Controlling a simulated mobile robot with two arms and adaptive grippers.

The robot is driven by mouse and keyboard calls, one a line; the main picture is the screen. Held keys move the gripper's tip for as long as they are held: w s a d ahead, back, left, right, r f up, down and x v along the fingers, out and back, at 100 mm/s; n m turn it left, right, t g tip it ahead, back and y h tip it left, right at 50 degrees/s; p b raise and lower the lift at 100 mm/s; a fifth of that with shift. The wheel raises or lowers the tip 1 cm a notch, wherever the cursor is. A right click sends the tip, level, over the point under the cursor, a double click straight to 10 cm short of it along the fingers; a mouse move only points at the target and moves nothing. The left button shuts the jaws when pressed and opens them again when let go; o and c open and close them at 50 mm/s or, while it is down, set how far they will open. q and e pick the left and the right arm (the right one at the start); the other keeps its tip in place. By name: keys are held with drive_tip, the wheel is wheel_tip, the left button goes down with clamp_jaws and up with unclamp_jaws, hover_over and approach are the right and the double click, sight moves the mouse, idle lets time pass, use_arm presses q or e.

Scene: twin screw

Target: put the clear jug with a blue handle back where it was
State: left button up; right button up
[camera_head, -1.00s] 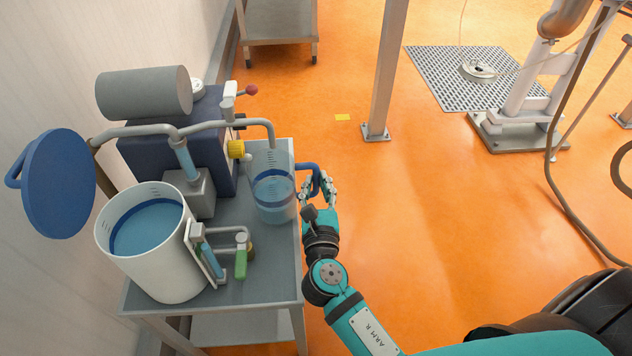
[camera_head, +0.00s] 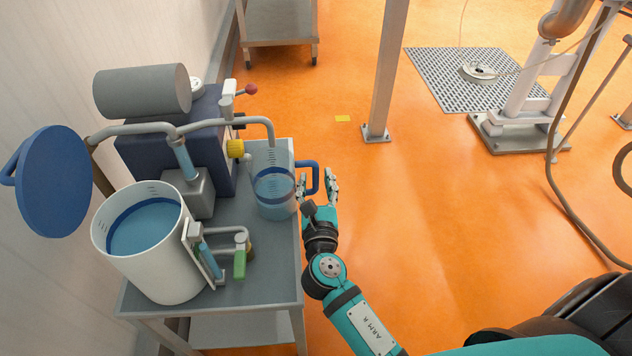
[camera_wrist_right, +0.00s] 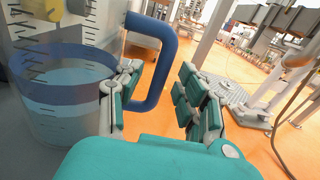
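The clear jug (camera_head: 272,184) with a blue handle (camera_head: 314,178) stands upright on the grey cart (camera_head: 262,262), under the end of the grey pipe. It holds bluish liquid, and its handle points right, past the cart's edge. My right gripper (camera_head: 319,187) is open just in front of the handle. In the right wrist view, the jug (camera_wrist_right: 60,95) is at the left and the handle (camera_wrist_right: 160,62) stands between the spread fingers of the right gripper (camera_wrist_right: 152,95), which do not close on it. My left gripper is not in view.
A white bucket (camera_head: 165,270) of blue liquid stands front left on the cart, with a blue lid (camera_head: 57,182) raised beside it. A blue pump housing (camera_head: 150,150) with a yellow knob (camera_head: 235,149) is behind. Orange floor (camera_head: 440,230) right of the cart is clear.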

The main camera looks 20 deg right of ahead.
drive_tip(key=v, duration=1.2)
drive_tip(key=s+d+f+m+g+h, duration=0.1)
drive_tip(key=s+d+f+m+g, duration=0.3)
drive_tip(key=m, duration=0.4)
drive_tip(key=s+d+f+m+g, duration=0.1)
drive_tip(key=d+f+m+g, duration=0.2)
drive_tip(key=d+m, duration=0.45)
drive_tip(key=s+a+f+m+g+y, duration=0.3)
drive_tip(key=s+a+m+g+y, duration=0.3)
drive_tip(key=s+m, duration=0.4)
drive_tip(key=m, duration=0.5)
drive_tip(key=shift+f+g+y, duration=0.3)
drive_tip(key=shift+f+y, duration=0.1)
drive_tip(key=shift+a, duration=0.1)
drive_tip(key=shift+c, duration=0.2)
